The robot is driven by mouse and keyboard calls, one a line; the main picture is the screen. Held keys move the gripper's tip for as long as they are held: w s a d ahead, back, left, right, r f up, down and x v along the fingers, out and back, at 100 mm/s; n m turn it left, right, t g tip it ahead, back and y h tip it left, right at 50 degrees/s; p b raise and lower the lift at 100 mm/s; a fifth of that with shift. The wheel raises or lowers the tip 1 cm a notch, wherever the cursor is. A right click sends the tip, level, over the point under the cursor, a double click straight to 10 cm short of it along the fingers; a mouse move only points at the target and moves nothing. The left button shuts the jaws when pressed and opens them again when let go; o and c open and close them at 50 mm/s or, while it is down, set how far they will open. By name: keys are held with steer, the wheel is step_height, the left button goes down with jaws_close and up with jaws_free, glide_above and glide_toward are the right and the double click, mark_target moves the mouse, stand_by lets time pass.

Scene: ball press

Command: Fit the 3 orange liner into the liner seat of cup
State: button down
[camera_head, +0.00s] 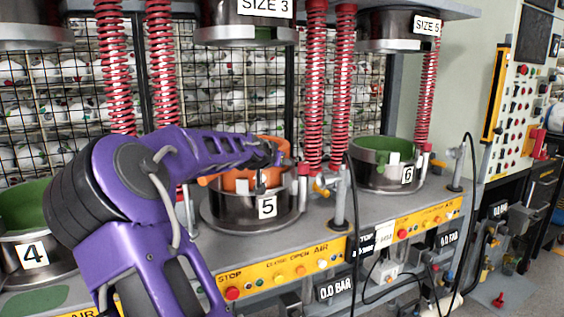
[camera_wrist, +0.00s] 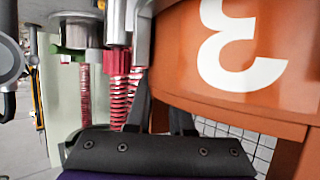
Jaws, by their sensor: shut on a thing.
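The orange liner (camera_head: 238,183) is at cup 5 (camera_head: 232,218), a round metal cup with a "5" plate. Its upper part stands above the cup's rim and its lower part is hidden, so I cannot tell how deep it sits. In the wrist view the liner (camera_wrist: 190,60) fills the upper right, with a large white 3 on its wall. My gripper (camera_head: 259,181) is at the liner's near right side, partly hidden by my purple arm. Its dark fingers (camera_wrist: 163,112) are shut on the liner in the wrist view.
Cup 4 (camera_head: 32,258) and cup 6 (camera_head: 388,176), both with green inside, stand left and right. Red spring columns (camera_head: 313,90) rise behind cup 5. A press head marked SIZE 3 (camera_head: 245,30) hangs above. A button panel (camera_head: 285,272) runs along the front.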

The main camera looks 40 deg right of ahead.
mark_target(276, 173)
steer(key=shift+f, duration=0.1)
steer(key=c, duration=0.7)
jaws_free()
steer(key=shift+s+f, duration=0.2)
steer(key=shift+f, duration=0.05)
steer(key=shift+a+f, duration=0.1)
steer(key=shift+a, duration=0.1)
steer(key=shift+s+a, duration=0.4)
steer(key=shift+a, duration=0.55)
steer(key=shift+s+a, duration=0.45)
steer(key=shift+a, duration=0.55)
steer(key=shift+s+a, duration=0.4)
steer(key=shift+a, duration=0.55)
steer(key=shift+s+a, duration=0.25)
steer(key=shift+a, duration=0.1)
steer(key=shift+r, duration=0.25)
